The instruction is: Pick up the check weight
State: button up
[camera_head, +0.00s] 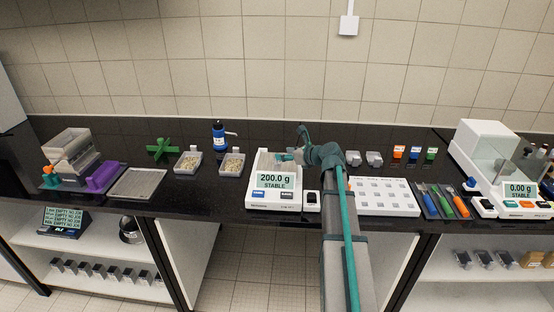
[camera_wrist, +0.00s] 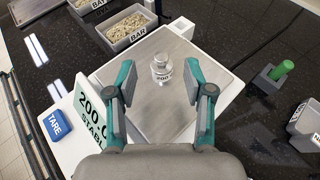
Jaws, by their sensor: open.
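The check weight (camera_wrist: 163,70) is a small silvery cylinder with a knob on top, marked with a number that seems to start with 200. It stands upright on the metal pan (camera_wrist: 150,112) of the white balance (camera_head: 271,192). The balance display (camera_head: 275,180) reads 200.0 g, STABLE. My gripper (camera_wrist: 159,75) is open above the pan, one teal-and-grey finger on each side of the weight, with visible gaps in the wrist view. In the head view my gripper (camera_head: 287,156) is over the pan, and I cannot make out the weight clearly there.
Trays of grain (camera_head: 232,164) stand left of the balance. A white board of small dishes (camera_head: 383,196), coloured-handled tools (camera_head: 443,202) and a second balance (camera_head: 520,190) stand to the right. A green-topped block (camera_wrist: 272,76) is right of the pan in the wrist view.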

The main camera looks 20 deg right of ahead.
jog(key=shift+p+x, duration=1.05)
jog(key=shift+x, duration=1.8)
jog(key=shift+s+d+f, duration=0.1)
jog(key=shift+s+f, duration=0.05)
jog(key=shift+f, duration=0.05)
grip_shut()
